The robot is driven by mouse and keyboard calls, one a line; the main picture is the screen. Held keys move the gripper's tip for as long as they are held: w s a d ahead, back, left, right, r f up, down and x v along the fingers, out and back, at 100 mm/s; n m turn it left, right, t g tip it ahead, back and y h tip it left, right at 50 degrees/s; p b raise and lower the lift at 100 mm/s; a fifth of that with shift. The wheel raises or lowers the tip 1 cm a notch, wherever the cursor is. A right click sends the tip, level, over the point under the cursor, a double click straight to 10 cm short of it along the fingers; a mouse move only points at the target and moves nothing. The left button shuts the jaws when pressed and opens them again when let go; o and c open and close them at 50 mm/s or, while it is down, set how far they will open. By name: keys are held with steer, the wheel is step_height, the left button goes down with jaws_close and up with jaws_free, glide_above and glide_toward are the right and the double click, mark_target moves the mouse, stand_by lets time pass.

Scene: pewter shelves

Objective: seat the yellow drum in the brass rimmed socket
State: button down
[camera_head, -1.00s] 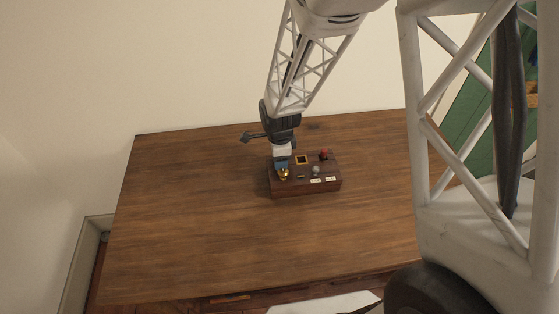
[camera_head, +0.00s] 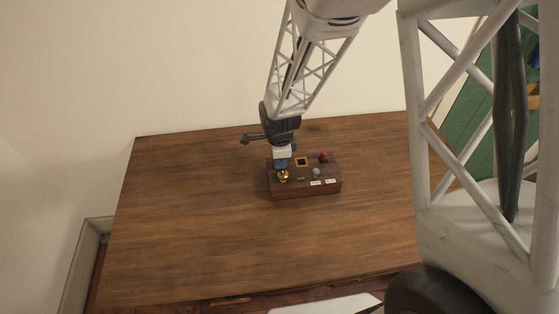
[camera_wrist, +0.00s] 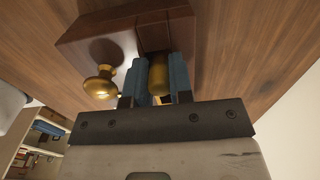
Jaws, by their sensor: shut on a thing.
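The yellow drum (camera_wrist: 158,76) shows between the blue fingers of my gripper (camera_wrist: 158,88) in the wrist view, and the fingers are shut on it. In the head view my gripper (camera_head: 281,164) is at the left part of a dark wooden box, and the drum cannot be made out there. The brass rimmed socket (camera_head: 302,161) is a square opening in the box top, just right of my gripper. The drum looks apart from it, though its height above the box is hard to tell.
The box (camera_head: 305,190) stands on a wide brown table (camera_head: 200,220). A brass knob (camera_head: 283,176) stands close in front of my gripper; it also shows in the wrist view (camera_wrist: 103,82). A red knob (camera_head: 324,157) and grey knob (camera_head: 316,171) are further right. The table around is clear.

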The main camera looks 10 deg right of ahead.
steer(key=shift+r, duration=4.95)
steer(key=shift+s, duration=0.1)
steer(key=s+d+f+n, duration=0.2)
steer(key=s+d, duration=0.1)
steer(key=s, duration=0.5)
steer(key=s+d+f+n, duration=0.2)
steer(key=s+d, duration=0.2)
steer(key=s, duration=0.3)
steer(key=shift+s+d+f+n, duration=0.3)
steer(key=shift+s+f, duration=0.1)
glide_above(302, 157)
steer(key=s, duration=0.2)
steer(key=shift+a+f, duration=0.3)
steer(key=shift+f, duration=0.45)
steer(key=shift+f, duration=1.75)
steer(key=shift+f, duration=0.15)
